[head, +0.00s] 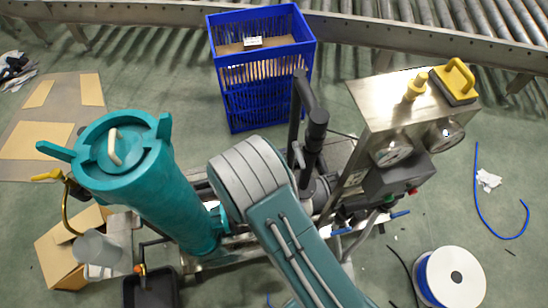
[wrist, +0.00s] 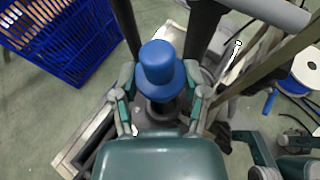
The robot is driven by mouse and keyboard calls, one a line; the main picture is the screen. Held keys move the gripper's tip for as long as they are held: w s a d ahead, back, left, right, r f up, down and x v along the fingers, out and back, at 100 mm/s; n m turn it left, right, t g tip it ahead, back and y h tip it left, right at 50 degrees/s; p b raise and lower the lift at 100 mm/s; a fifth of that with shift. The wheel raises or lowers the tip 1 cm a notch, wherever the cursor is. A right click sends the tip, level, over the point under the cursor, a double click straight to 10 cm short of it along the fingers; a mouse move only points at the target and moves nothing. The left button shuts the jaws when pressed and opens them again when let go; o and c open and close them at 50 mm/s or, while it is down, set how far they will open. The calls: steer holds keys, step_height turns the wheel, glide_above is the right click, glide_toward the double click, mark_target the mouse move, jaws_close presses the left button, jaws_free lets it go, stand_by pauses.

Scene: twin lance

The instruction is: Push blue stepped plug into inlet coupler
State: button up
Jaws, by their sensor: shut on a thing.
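The blue stepped plug (wrist: 161,66) shows in the wrist view, with a narrower rounded top above a wider collar. My gripper (wrist: 160,84) has a finger on each side of it and is shut on it. A dark round part (wrist: 163,108) shows just below the plug between the fingers; I cannot tell whether it is the inlet coupler or whether the plug touches it. In the head view my own arm covers the gripper and the plug, and I cannot make out the inlet coupler there.
A tall teal canister (head: 165,195) stands left of my arm. Black upright pipes (head: 313,135) and a steel gauge box (head: 385,115) stand close on the right. A blue crate (head: 262,85) is behind. A white spool (head: 455,280) lies on the floor at front right.

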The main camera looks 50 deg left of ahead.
steer(key=shift+f, duration=2.5)
steer(key=shift+f, duration=1.9)
steer(key=o, duration=1)
steer(key=v, duration=1.2)
steer(key=shift+f, duration=0.15)
steer(key=shift+s, duration=0.1)
